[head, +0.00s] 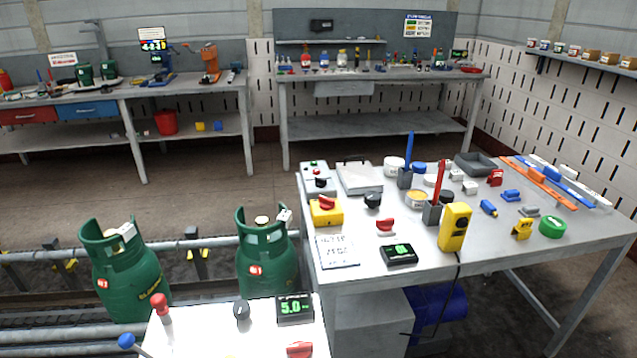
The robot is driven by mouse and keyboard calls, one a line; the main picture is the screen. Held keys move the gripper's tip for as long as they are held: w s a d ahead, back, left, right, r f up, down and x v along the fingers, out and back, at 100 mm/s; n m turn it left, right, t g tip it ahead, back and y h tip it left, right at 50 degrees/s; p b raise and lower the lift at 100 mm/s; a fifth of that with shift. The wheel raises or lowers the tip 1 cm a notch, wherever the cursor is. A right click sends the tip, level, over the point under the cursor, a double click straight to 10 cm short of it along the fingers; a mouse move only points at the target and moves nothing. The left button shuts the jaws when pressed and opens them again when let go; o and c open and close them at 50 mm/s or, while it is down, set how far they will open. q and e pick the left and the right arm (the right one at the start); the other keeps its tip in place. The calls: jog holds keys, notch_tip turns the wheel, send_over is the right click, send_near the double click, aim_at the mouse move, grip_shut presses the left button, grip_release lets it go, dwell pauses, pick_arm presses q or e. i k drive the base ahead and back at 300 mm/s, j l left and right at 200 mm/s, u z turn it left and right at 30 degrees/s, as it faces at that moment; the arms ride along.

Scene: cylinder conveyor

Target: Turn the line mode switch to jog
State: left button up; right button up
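No label reading line mode or jog is legible, so I cannot tell which switch is the line mode switch. Close in front, a white panel (190,335) carries a black rotary knob (241,310), a red rotary knob (299,350) at its bottom edge, a red ball-topped lever (162,305), a blue ball-topped lever (128,341) and a display reading 5.0 (295,308). On the right table stand a yellow box with a red rotary switch (326,205), a loose red knob (386,226) and a loose black knob (372,201). Neither gripper is in view.
Two green gas cylinders (128,272) (266,255) stand on the conveyor at left, by a guard rail (200,242).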

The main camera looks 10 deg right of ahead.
aim_at(320, 182)
jog(key=i+l+u, duration=0.15)
jog(key=l+u, duration=0.55)
jog(key=l, duration=0.2)
jog(key=l+u, duration=0.35)
jog(key=l, duration=0.15)
jog(key=i, duration=0.05)
